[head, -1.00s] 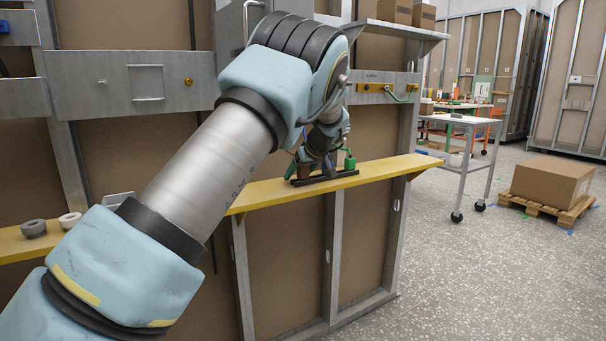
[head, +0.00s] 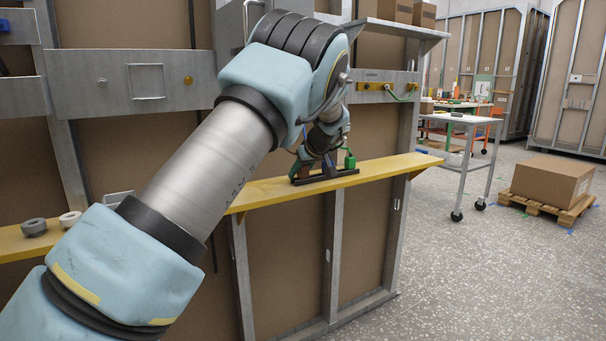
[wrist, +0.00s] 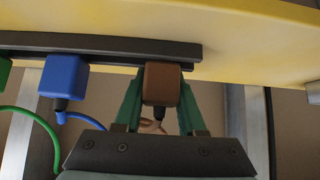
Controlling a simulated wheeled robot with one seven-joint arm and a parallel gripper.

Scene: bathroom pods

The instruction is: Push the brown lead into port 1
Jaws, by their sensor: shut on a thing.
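The brown lead (wrist: 162,84) has a block-shaped plug with a thin tan cable. In the wrist view it sits between the two green fingers of my gripper (wrist: 160,105), which is shut on it. The plug's far end meets or lies against the dark rail (wrist: 110,46); I cannot tell how deep it is in. The rail also shows in the head view (head: 325,177), on the yellow shelf. My gripper is mostly hidden behind my arm there. No port number is readable.
A blue plug (wrist: 64,76) and a green plug (wrist: 4,72) sit along the same rail, left of the brown one. The yellow shelf (head: 380,169) carries the rail. Grey and white rings (head: 69,218) lie at its left end. A cart (head: 470,120) stands at right.

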